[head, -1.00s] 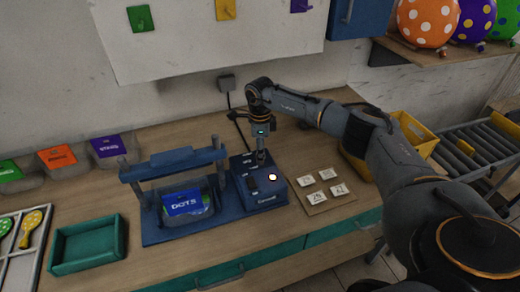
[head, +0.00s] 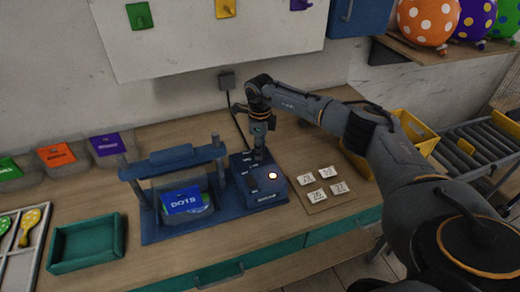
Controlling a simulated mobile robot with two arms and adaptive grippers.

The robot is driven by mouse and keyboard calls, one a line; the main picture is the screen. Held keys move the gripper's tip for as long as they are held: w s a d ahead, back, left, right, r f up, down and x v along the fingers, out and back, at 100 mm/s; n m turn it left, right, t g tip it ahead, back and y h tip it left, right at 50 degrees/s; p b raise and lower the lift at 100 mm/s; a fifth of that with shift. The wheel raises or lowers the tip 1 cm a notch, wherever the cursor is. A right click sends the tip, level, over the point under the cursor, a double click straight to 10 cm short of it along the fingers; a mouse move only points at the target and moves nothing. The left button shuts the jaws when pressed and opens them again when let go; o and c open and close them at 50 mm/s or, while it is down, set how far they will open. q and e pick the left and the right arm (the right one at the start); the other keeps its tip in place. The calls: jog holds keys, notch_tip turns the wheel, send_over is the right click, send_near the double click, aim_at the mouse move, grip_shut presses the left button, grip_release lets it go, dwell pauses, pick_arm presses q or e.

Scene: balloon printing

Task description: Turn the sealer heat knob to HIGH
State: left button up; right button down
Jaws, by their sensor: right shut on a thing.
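The sealer (head: 152,228) is a blue machine on the wooden bench, with a press frame on its left and a control box (head: 266,192) on its right. A lit round lamp (head: 272,175) glows on the front of the box. My right gripper (head: 259,155) points down at the top rear of the box and is shut on the heat knob there. The knob is hidden by the fingers, so its setting cannot be read. A blue "DOTS" packet (head: 183,200) sits inside the press frame. My left gripper is out of view.
A board with several white cards (head: 318,202) lies right of the box. A green tray (head: 88,243) stands left of the sealer. A yellow crate (head: 412,130) is behind my right arm. A cable runs to a wall socket (head: 227,81).

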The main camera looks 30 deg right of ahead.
jog(key=m, duration=0.5)
jog(key=shift+m+b, duration=0.3)
jog(key=shift+b, duration=0.05)
jog(key=m, duration=1.1)
jog(key=shift+p, duration=0.3)
jog(key=m+p, duration=0.1)
jog(key=m, duration=0.3)
jog(key=shift+m, duration=0.4)
jog(key=c, duration=1)
grip_release()
notch_tip(320, 180, up, 12)
jog(key=shift+r, duration=0.1)
